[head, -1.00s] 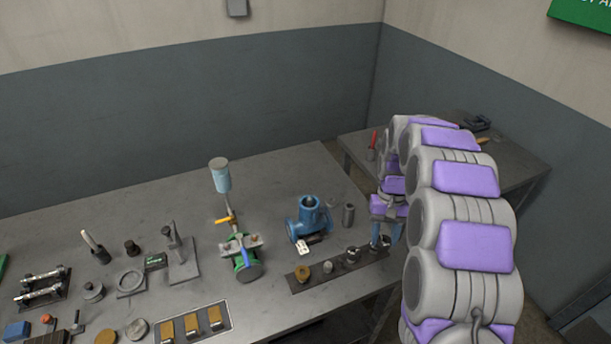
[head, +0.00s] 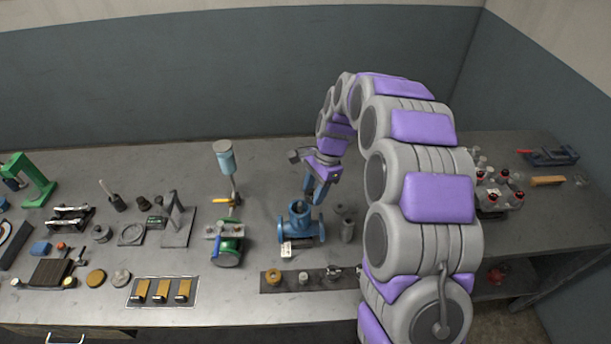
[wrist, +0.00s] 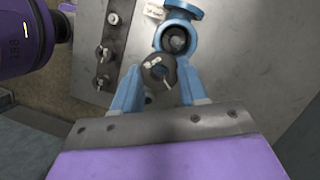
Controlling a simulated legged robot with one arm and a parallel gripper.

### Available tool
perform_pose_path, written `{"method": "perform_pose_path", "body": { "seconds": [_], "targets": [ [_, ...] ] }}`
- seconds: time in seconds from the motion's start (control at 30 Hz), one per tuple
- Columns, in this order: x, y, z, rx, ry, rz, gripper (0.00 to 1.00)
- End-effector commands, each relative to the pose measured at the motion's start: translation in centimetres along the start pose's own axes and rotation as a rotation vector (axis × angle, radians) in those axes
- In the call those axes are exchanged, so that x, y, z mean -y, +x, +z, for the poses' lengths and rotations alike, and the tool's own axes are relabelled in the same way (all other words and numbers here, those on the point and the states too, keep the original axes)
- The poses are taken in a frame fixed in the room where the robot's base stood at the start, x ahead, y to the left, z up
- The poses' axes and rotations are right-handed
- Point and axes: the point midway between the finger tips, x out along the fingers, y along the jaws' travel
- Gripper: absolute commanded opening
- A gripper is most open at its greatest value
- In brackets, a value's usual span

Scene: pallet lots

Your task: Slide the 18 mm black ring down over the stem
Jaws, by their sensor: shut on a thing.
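My gripper (head: 314,190) is over the blue valve body (head: 300,228) in the head view. In the wrist view its two blue fingers (wrist: 158,76) are shut on a black ring (wrist: 147,75). Small pale pieces show at the ring's opening; I cannot tell what they are. The blue valve body (wrist: 181,13) is just beyond the ring, with its round dark bore facing the camera. A small greyish shape shows inside the bore; I cannot tell whether it is the stem. The ring appears offset from the bore in this view.
A dark strip (head: 290,281) with several small parts lies in front of the valve body. Bare table lies behind.

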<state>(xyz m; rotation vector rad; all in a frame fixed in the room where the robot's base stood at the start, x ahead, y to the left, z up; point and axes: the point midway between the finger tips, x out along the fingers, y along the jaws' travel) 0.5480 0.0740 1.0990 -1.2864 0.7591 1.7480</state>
Motion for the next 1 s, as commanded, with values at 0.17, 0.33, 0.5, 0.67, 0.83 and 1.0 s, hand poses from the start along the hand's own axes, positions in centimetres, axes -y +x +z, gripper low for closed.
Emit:
{"method": "perform_pose_path", "body": {
  "seconds": [0.17,0.33,0.5,0.67,0.83,1.0],
  "targets": [
    [1.1,-1.3,1.5,0.005,0.311,-0.102,0.13],
    [1.3,-2.1,1.5,0.016,0.491,-0.157,0.13],
    [1.4,-2.3,1.5,0.019,0.550,-0.175,0.13],
    [1.8,-2.0,2.1,0.011,0.552,-0.172,0.13],
    [2.1,-1.8,2.7,0.005,0.549,-0.170,0.13],
    [1.8,-2.0,2.3,0.011,0.550,-0.171,0.13]
  ]
}}
